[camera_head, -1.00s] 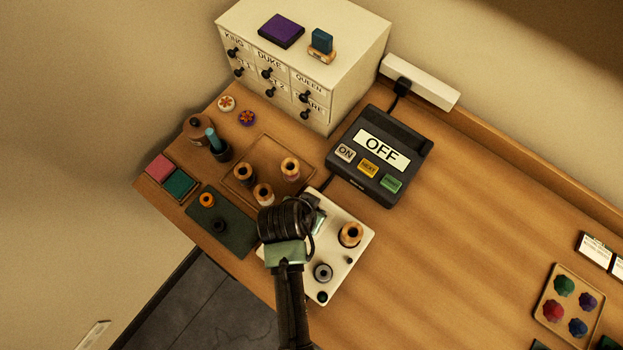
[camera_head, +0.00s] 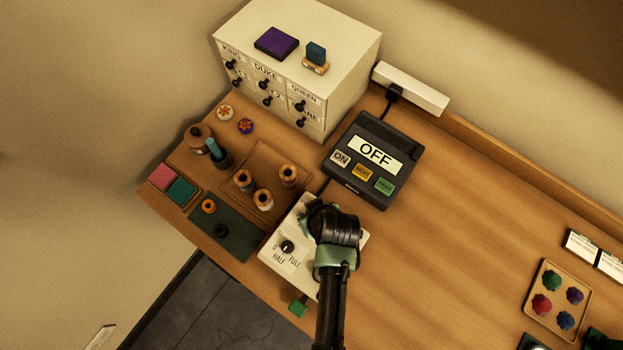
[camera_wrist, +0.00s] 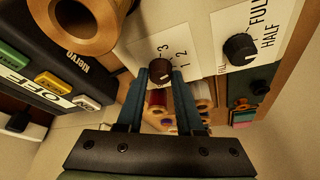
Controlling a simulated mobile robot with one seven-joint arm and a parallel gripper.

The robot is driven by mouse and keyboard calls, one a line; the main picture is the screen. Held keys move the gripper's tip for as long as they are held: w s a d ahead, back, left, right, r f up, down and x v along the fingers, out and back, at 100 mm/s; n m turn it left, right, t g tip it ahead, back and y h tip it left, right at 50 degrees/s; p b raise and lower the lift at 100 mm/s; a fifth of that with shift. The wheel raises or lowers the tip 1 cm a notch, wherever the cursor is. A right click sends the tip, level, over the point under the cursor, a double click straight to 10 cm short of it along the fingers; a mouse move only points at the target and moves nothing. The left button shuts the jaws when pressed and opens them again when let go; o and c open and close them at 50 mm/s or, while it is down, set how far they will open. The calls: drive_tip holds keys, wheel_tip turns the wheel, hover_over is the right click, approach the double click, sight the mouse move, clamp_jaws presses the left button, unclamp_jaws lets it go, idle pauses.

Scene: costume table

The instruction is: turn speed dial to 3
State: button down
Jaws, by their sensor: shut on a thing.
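The white machine panel (camera_head: 277,262) stands at the table's front edge, partly covered by my arm in the head view. In the wrist view, the speed dial (camera_wrist: 161,69), a small dark knob, sits between my fingertips beside the printed numbers 1, 2 and 3. My gripper (camera_wrist: 160,76) is shut on this dial. Which number its pointer faces I cannot tell. A second black dial (camera_wrist: 240,48) marked HALF and FULL is beside it, apart from my fingers; it also shows in the head view (camera_head: 287,247). My gripper (camera_head: 307,222) hides the speed dial there.
A wooden spool (camera_wrist: 80,18) rises close to my fingers. The black box reading OFF (camera_head: 375,153) stands behind the panel. A tray (camera_head: 238,181) with several spools is left of it. The table to the right (camera_head: 440,205) is clear up to a tray of coloured pieces (camera_head: 542,312).

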drive_tip(key=n+y, duration=0.1)
drive_tip(key=n, duration=0.1)
drive_tip(key=n+g+b, duration=0.1)
drive_tip(key=n, duration=0.2)
drive_tip(key=shift+w+d+f+y, duration=0.1)
drive_tip(key=shift+w+d+y, duration=0.05)
drive_tip(key=shift+y, duration=0.25)
drive_tip(key=shift+n+g+b, duration=1.05)
drive_tip(key=shift+n+g, duration=0.05)
drive_tip(key=shift+n, duration=1.4)
drive_tip(key=shift+y, duration=0.3)
drive_tip(key=c, duration=0.6)
unclamp_jaws()
drive_tip(key=shift+o, duration=0.2)
drive_tip(key=v, duration=1.3)
drive_tip(key=shift+p, duration=0.3)
